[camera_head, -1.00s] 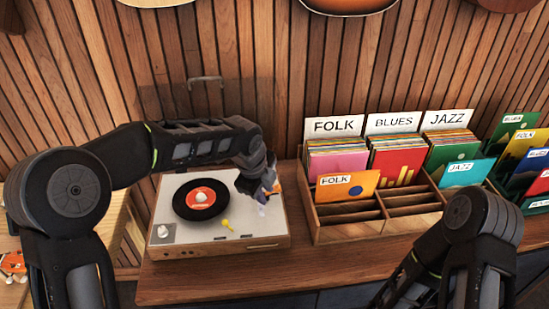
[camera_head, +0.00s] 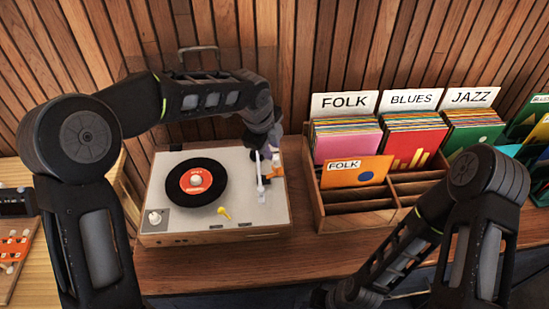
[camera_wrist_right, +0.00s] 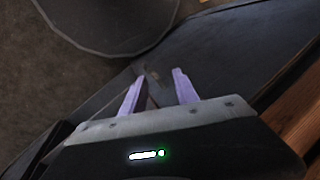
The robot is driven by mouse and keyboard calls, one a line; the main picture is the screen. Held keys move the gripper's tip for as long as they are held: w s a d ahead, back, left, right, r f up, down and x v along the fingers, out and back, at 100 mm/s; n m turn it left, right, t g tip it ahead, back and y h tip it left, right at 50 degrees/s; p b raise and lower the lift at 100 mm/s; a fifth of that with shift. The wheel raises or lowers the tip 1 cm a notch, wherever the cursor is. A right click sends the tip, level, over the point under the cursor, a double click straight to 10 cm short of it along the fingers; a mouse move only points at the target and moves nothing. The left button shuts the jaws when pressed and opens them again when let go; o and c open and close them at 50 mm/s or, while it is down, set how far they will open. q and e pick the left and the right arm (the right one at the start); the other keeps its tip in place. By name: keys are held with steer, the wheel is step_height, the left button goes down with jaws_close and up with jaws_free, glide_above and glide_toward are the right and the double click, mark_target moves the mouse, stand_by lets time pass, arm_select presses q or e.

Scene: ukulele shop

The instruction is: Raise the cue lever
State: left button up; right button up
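The record player (camera_head: 165,195) stands on the counter with a black record (camera_head: 196,183) with a red label on its platter. A white tonearm (camera_head: 261,183) lies along the right side of its deck. A small yellow lever-like part (camera_head: 224,213) sits at the front of the deck; I cannot tell whether it is the cue lever. My left gripper (camera_head: 267,158) is over the deck's back right corner, close to the tonearm's back end. Its fingers are small and partly hidden, so contact and opening are unclear. My right gripper (camera_wrist_right: 157,90) is open and empty, its purple fingers apart, away from the player.
A wooden record crate (camera_head: 352,219) with folk, blues and jazz sections stands just right of the player. A grey knob (camera_head: 154,217) is at the deck's front left. The counter (camera_head: 210,265) is clear in front of the player.

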mark_target(275, 161)
arm_select(q)
steer(key=b+x, duration=0.3)
steer(key=x, duration=0.3)
steer(key=shift+w+f, duration=0.1)
steer(key=shift+f, duration=0.1)
jaws_close()
